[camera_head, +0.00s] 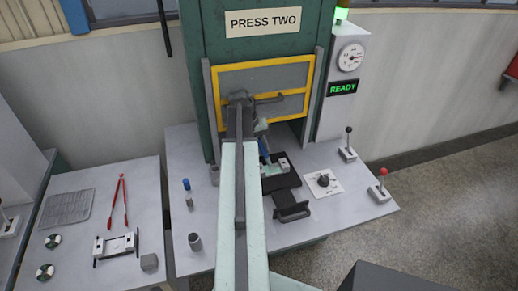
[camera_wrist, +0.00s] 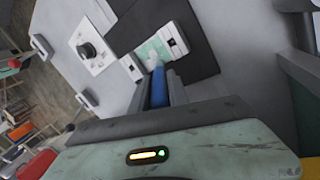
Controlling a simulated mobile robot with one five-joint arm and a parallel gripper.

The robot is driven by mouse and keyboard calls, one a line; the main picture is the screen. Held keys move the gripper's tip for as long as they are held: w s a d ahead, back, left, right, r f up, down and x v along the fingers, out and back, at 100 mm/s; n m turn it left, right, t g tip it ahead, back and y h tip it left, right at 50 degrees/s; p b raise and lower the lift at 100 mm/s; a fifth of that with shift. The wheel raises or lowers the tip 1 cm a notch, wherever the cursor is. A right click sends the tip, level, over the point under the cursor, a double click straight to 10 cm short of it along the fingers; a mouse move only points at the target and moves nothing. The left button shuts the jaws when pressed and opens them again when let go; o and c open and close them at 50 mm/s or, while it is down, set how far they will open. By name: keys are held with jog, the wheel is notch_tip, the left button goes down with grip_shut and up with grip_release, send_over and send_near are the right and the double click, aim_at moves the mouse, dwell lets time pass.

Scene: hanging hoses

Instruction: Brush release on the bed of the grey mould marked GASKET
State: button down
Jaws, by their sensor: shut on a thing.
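My gripper (camera_wrist: 160,96) is shut on the blue handle of a brush (camera_wrist: 158,84) in the wrist view. The brush's pale tip is over the pale green bed of a mould (camera_wrist: 172,37) with light end blocks and appears to touch it; exact contact is unclear. The mould lies on a dark plate at the press. In the head view my arm hides part of the mould (camera_head: 281,164) and most of the brush (camera_head: 264,152). I cannot read a GASKET mark on the mould.
The press's yellow-framed guard (camera_head: 262,66) is raised behind my arm; its display (camera_head: 343,88) reads READY. A knob panel (camera_head: 323,183) and two levers are at the right. Another mould frame (camera_head: 116,246) and red tongs (camera_head: 120,202) lie on the left table.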

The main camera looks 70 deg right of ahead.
jog(key=shift+s+d+r, duration=0.2)
jog(key=shift+s+d, duration=0.35)
jog(key=shift+w, duration=0.1)
jog(key=shift+w+a+f, duration=0.1)
jog(key=shift+w+a, duration=0.15)
jog(key=shift+a, duration=0.1)
jog(key=shift+w+a, duration=0.1)
jog(key=shift+w+a+f, duration=0.25)
jog(key=shift+w+a, duration=0.35)
jog(key=shift+w, duration=0.1)
